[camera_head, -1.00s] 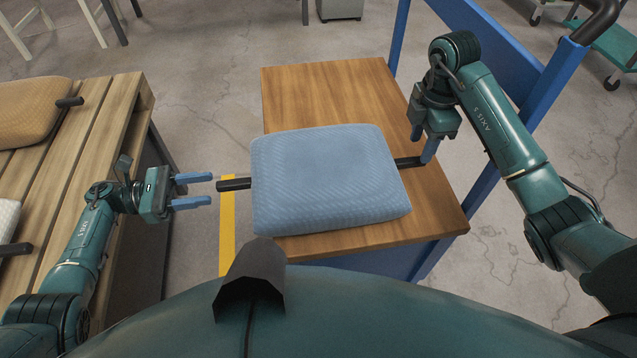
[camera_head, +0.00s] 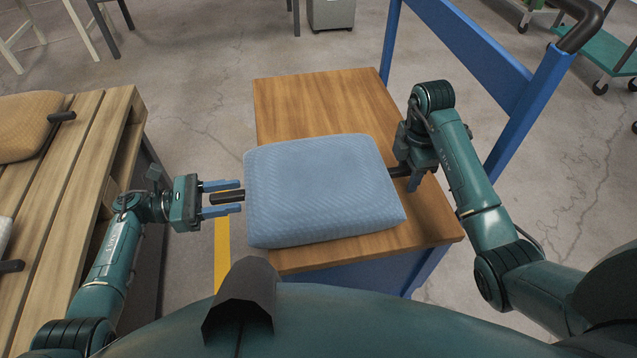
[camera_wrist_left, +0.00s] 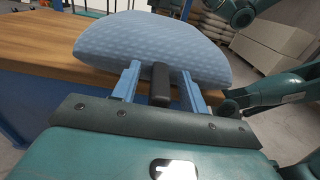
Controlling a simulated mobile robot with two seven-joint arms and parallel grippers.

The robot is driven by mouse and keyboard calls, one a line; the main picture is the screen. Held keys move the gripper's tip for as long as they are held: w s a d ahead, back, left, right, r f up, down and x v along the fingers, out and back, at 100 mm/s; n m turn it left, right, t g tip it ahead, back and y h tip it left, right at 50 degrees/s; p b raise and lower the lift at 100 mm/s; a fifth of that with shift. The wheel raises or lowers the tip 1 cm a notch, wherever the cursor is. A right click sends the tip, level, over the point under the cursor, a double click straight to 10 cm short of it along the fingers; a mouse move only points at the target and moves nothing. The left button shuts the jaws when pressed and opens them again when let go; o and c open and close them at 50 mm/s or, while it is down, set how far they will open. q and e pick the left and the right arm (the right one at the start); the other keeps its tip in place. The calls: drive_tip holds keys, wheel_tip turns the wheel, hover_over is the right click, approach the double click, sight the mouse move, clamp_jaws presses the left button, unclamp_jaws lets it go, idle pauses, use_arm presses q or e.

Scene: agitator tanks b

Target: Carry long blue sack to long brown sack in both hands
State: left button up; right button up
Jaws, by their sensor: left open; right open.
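The long blue sack (camera_head: 322,188) lies flat on a wooden-topped cart, with a dark handle at each end. My left gripper (camera_head: 221,198) is open, its blue fingers on either side of the left handle (camera_head: 226,197). In the left wrist view that handle (camera_wrist_left: 160,86) sits between the open fingers (camera_wrist_left: 160,84), near the sack (camera_wrist_left: 150,48). My right gripper (camera_head: 410,178) is open at the right handle (camera_head: 399,172); its fingers are partly hidden. The long brown sack (camera_head: 28,124) lies on the slatted pallet at the left, with a dark handle showing.
The cart's wooden top (camera_head: 318,100) has clear room behind the blue sack. A blue frame (camera_head: 470,40) rises at its right. The pallet (camera_head: 75,185) also holds a white sack (camera_head: 4,236) at the left edge. A yellow floor stripe (camera_head: 222,255) runs between.

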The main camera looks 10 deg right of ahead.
use_arm(q)
drive_tip(key=shift+d, duration=0.25)
use_arm(e)
drive_tip(key=shift+f, duration=0.25)
use_arm(q)
drive_tip(key=shift+c, duration=0.4)
use_arm(e)
drive_tip(key=shift+c, duration=0.4)
use_arm(q)
clamp_jaws()
use_arm(e)
clamp_jaws()
use_arm(q)
drive_tip(key=shift+r, duration=0.2)
use_arm(e)
drive_tip(key=shift+w+r, duration=0.1)
drive_tip(key=shift+r, duration=0.15)
